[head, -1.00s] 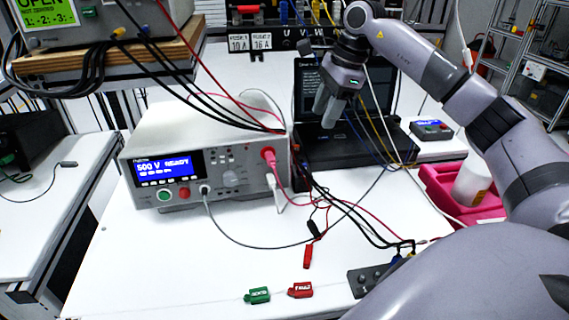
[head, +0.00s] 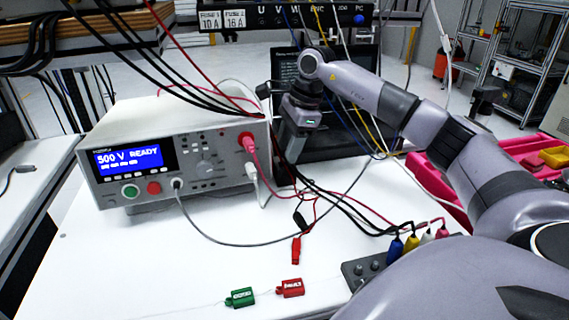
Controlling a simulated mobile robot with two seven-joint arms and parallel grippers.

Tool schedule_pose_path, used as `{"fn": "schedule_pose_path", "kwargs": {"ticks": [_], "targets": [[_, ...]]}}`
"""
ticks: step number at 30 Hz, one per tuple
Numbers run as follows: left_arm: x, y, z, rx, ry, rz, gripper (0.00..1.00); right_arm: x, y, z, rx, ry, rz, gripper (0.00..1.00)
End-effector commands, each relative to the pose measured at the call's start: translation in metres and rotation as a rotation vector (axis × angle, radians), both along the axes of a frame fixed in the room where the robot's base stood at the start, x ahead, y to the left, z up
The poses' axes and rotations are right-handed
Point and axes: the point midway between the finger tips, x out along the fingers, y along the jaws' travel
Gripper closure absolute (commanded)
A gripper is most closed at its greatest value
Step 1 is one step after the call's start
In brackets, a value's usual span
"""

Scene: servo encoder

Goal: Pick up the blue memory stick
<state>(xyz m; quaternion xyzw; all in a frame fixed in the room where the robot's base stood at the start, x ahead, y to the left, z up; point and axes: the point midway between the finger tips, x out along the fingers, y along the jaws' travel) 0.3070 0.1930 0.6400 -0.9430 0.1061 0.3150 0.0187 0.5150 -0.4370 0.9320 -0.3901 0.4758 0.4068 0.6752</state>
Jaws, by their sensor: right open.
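I cannot make out a blue memory stick in the head view. A green tag-like stick (head: 240,298) and a red one (head: 291,288) lie on the white bench at the front. My right gripper (head: 290,148) points down in front of the dark laptop (head: 345,80), beside the right end of the tester. It is open, and I see nothing held in it. It hides part of the laptop. My left gripper is not in view.
The white tester (head: 185,150) shows "500 V READY". Red, black and grey cables run across the bench to a black terminal block (head: 362,270) with coloured plugs. A pink bin (head: 520,160) is at the right. The front left of the bench (head: 130,270) is clear.

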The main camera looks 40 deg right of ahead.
Motion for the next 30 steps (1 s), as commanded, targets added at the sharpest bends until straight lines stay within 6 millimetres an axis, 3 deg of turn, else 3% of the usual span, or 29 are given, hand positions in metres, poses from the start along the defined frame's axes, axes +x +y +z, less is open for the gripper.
{"fn": "schedule_pose_path", "kwargs": {"ticks": [4, 11, 15, 26, 30], "targets": [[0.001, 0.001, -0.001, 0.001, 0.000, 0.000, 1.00, 0.002, 0.001, -0.013, 0.000, 0.001, -0.002, 0.55], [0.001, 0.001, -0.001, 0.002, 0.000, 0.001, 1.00, 0.003, 0.002, -0.014, 0.000, 0.000, -0.001, 0.55], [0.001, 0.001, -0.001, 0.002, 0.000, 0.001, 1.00, 0.003, 0.002, -0.013, 0.000, -0.001, -0.001, 1.00], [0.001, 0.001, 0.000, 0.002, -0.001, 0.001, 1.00, 0.003, 0.001, -0.013, -0.001, -0.003, -0.002, 1.00], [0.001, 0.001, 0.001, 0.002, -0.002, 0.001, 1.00, 0.004, 0.001, -0.003, 0.000, -0.007, -0.002, 1.00]]}}
